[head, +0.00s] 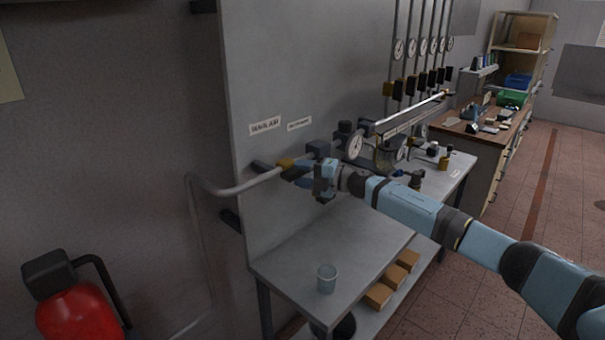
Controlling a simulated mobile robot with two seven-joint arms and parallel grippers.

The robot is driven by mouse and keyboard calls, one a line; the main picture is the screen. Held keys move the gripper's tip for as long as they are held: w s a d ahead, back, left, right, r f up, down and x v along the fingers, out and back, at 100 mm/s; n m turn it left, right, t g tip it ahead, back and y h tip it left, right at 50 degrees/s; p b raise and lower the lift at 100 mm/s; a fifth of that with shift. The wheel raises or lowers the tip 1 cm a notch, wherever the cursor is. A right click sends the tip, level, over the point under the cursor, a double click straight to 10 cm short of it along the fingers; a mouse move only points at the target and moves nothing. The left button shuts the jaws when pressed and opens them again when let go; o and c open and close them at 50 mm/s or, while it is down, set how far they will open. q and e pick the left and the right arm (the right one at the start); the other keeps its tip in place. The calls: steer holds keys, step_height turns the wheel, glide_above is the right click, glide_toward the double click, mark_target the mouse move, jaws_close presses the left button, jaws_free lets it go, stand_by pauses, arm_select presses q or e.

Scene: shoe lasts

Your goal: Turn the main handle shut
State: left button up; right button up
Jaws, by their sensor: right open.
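A grey pipe (245,185) comes out of the wall at the left and runs to a brass-coloured valve fitting (286,163) in front of the grey panel. The main handle seems to be at this fitting; its shape and angle are too small and too covered to tell. My right gripper (297,174) reaches in from the right with its fingers pointing left, at the fitting. It is open. I cannot tell whether its fingers touch the handle or stand around it. My left gripper is not in view.
A pressure gauge (355,146) and dark fittings sit just behind my right wrist. Below is a metal table (330,250) with a clear cup (327,279), and boxes (379,295) on its lower shelf. A red extinguisher (80,312) stands at the lower left.

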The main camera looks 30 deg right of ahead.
jaws_close()
steer(key=shift+m, duration=0.3)
steer(key=m, duration=0.1)
steer(key=m+t, duration=0.1)
steer(key=m, duration=0.1)
steer(key=shift+f+m+t+y, duration=0.15)
steer(key=shift+m+t+y, duration=0.15)
steer(key=m+t, duration=0.2)
steer(key=m, duration=0.3)
steer(key=m+t+h, duration=0.1)
steer(key=m, duration=0.1)
steer(key=m+t, duration=0.1)
steer(key=m, duration=0.2)
steer(key=m+h, duration=0.1)
steer(key=m, duration=0.1)
steer(key=shift+a+t+h+p, duration=0.1)
steer(key=shift+t+h+p, duration=0.2)
steer(key=shift+t+p, duration=0.1)
steer(key=shift+m+t+h+p, duration=0.25)
steer(key=shift+m+h, duration=0.35)
steer(key=shift+m, duration=0.95)
steer(key=shift+m+t+h+p, duration=0.1)
steer(key=shift+m+t+h, duration=0.4)
steer(key=shift+m, duration=1.05)
